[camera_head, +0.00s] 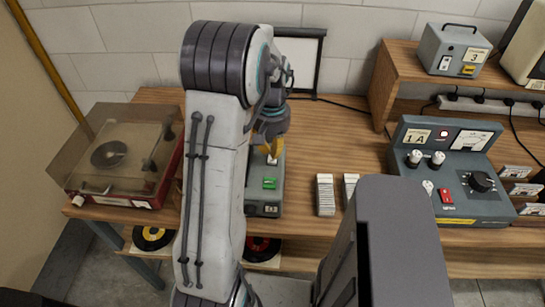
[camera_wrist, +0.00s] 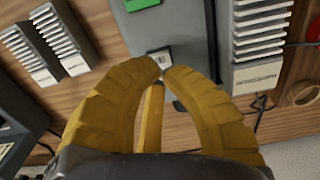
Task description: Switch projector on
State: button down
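A low grey-green device (camera_head: 265,203), which looks like the projector, stands on the wooden bench in the middle of the head view. Its top carries a green button or switch (camera_head: 269,183), and a small pale switch (camera_head: 272,160) lies farther back. In the wrist view, the device's grey top (camera_wrist: 190,30) shows the green part (camera_wrist: 141,4) at the upper edge and the black-and-white switch (camera_wrist: 160,57) just beyond my fingertips. My gripper (camera_head: 269,151) has yellow fingers; their tips come together (camera_wrist: 163,70), with nothing between them. I cannot tell whether they touch the switch.
A record player (camera_head: 115,155) with a tilted clear lid stands at left. White-ribbed slide trays (camera_head: 325,195) stand right of the device. A control box (camera_head: 450,170) with knobs and a red switch is farther right. A small grey box (camera_head: 453,48) sits on the shelf. A white screen (camera_head: 297,60) stands behind.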

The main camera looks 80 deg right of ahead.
aim_at(272, 160)
jog(key=shift+f+b, duration=1.4)
jog(key=shift+f, duration=0.35)
dwell(0.8)
jog(key=shift+r, duration=0.1)
jog(key=shift+r+p, duration=2.8)
jog(key=shift+r, duration=0.7)
